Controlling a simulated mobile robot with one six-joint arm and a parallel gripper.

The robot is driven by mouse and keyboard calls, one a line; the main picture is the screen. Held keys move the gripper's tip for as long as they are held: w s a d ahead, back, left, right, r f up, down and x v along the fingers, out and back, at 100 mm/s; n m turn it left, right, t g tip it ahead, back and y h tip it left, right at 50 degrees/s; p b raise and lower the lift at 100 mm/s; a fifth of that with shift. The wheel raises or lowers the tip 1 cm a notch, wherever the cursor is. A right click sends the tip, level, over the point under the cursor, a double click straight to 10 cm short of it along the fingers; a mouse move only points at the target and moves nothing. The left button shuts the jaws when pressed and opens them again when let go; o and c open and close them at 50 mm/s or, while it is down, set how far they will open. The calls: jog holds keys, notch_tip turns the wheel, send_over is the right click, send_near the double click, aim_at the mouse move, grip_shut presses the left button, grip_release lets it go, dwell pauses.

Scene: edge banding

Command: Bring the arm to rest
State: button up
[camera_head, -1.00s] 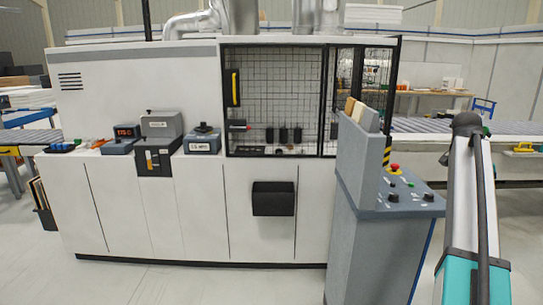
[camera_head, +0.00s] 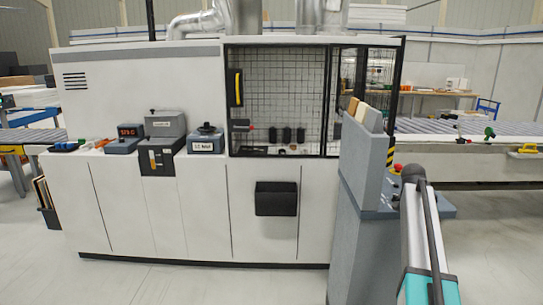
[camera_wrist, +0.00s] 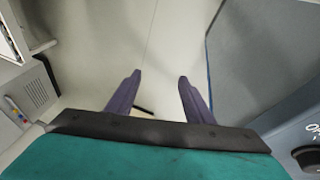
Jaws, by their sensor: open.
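My gripper (camera_wrist: 158,88) shows in the wrist view with its two purple-grey fingers spread apart. Nothing is between them, and the pale floor (camera_wrist: 135,50) lies beyond. In the head view my arm stands at the lower right, in front of the grey control console (camera_head: 366,180), and covers part of its sloped panel. The gripper itself cannot be made out in the head view. In the wrist view a blue-grey surface (camera_wrist: 265,60), apparently the console's side, is to the right of the fingers, apart from them.
A large white machine (camera_head: 150,85) with a mesh-guarded bay (camera_head: 275,85) fills the middle. A black bin (camera_head: 276,198) hangs on its front. A roller conveyor (camera_head: 460,128) runs behind my arm at right. The floor in front (camera_head: 180,285) is clear.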

jog(key=s+a+f+n+g, duration=0.15)
jog(key=s+a+f, duration=0.25)
jog(key=a+f, duration=0.55)
jog(key=s+a+f+n+g+y, duration=0.15)
jog(key=s+a+f, duration=0.35)
jog(key=f, duration=0.9)
jog(key=s+a+f+n, duration=0.2)
jog(key=s+a+f, duration=0.2)
jog(key=a+f, duration=0.55)
jog(key=s+a+f+n, duration=0.4)
jog(key=s+f, duration=0.2)
jog(key=s, duration=0.3)
jog(key=s+a+f+n+y, duration=0.1)
jog(key=s+a+f+n, duration=0.3)
jog(key=s, duration=0.6)
jog(key=s+a+f+n+y, duration=0.1)
jog(key=s+a+f+n, duration=0.3)
jog(key=s+f, duration=0.4)
jog(key=shift+s+a+f+g, duration=0.2)
jog(key=shift+s+a+g, duration=0.2)
jog(key=shift+s+a, duration=0.6)
jog(key=shift+d, duration=0.1)
jog(key=shift+c, duration=0.5)
jog(key=c, duration=0.3)
